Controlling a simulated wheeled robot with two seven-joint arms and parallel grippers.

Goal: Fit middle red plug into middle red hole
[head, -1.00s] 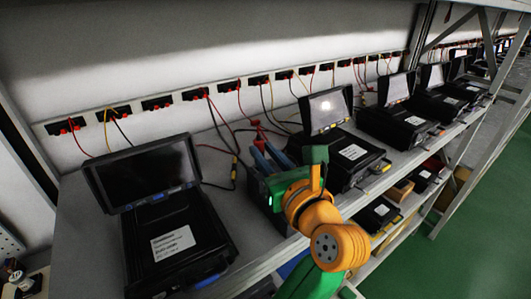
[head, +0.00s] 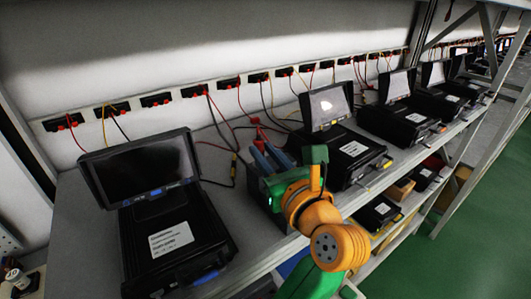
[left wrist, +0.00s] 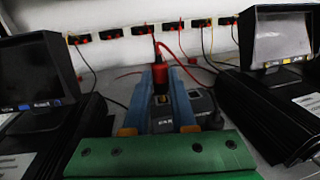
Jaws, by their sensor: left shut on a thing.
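My left gripper (head: 259,148) reaches over the shelf from the front, between two black cases. In the left wrist view its two blue fingers (left wrist: 165,75) are shut on a red plug (left wrist: 162,54) at their tips. A red wire loops off to the right of the plug. The plug is below the row of black sockets with red holes, such as this socket (head: 228,84), and apart from them. I cannot tell which red hole is the middle one. My right gripper is not in view.
An open black case with a screen (head: 163,215) stands to the left, and another (head: 352,150) to the right. Red, yellow and black wires hang from the socket strip. The green floor (head: 470,220) is clear.

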